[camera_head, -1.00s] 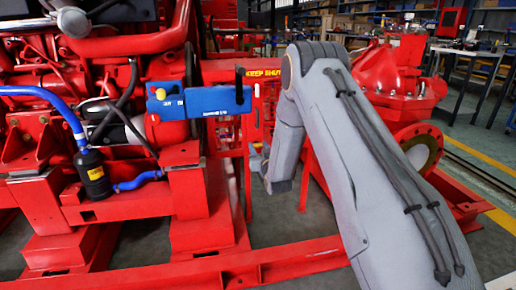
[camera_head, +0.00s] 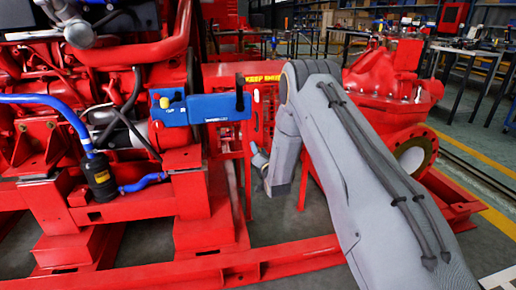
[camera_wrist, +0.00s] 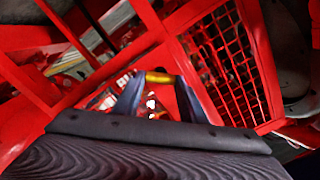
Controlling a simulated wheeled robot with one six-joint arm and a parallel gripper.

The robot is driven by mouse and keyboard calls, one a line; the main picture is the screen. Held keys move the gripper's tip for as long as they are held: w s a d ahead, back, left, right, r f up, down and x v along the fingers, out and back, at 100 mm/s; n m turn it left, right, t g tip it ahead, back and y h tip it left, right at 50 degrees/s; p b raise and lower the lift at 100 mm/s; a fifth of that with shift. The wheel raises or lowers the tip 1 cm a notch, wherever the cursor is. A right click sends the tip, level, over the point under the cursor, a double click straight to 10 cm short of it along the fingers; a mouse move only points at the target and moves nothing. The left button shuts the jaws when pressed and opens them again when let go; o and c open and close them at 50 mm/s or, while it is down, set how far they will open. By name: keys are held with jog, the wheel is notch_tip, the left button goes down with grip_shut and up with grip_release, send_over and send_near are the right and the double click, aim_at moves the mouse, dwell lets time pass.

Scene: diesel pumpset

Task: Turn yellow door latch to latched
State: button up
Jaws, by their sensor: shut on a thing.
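The yellow door latch (camera_wrist: 161,78) shows in the wrist view as a short yellow bar in front of the red door frame. My gripper (camera_wrist: 160,82) has its two dark fingers on either side of the bar, shut on it. The bar lies across between the fingertips, and its ends are partly hidden by them. In the head view, part of my gripper (camera_head: 260,160) shows low beside the red guard door (camera_head: 262,110). The latch cannot be made out there.
A blue box with a black handle (camera_head: 202,108) stands out left of my arm. Red mesh (camera_wrist: 232,70) is close on the right in the wrist view. A red pump (camera_head: 395,95) stands behind my arm.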

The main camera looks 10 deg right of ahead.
jog(key=m+p, duration=0.1)
jog(key=m, duration=0.3)
jog(key=m+p, duration=0.2)
jog(key=m, duration=0.3)
jog(key=shift+d+f, duration=0.1)
jog(key=shift+f, duration=0.1)
jog(key=shift+m, duration=0.4)
jog(key=o, duration=1.1)
jog(key=shift+c, duration=0.2)
jog(key=s+p, duration=0.2)
jog(key=s, duration=0.6)
jog(key=shift+d+p, duration=0.2)
jog(key=shift+p, duration=0.1)
jog(key=shift+w, duration=0.1)
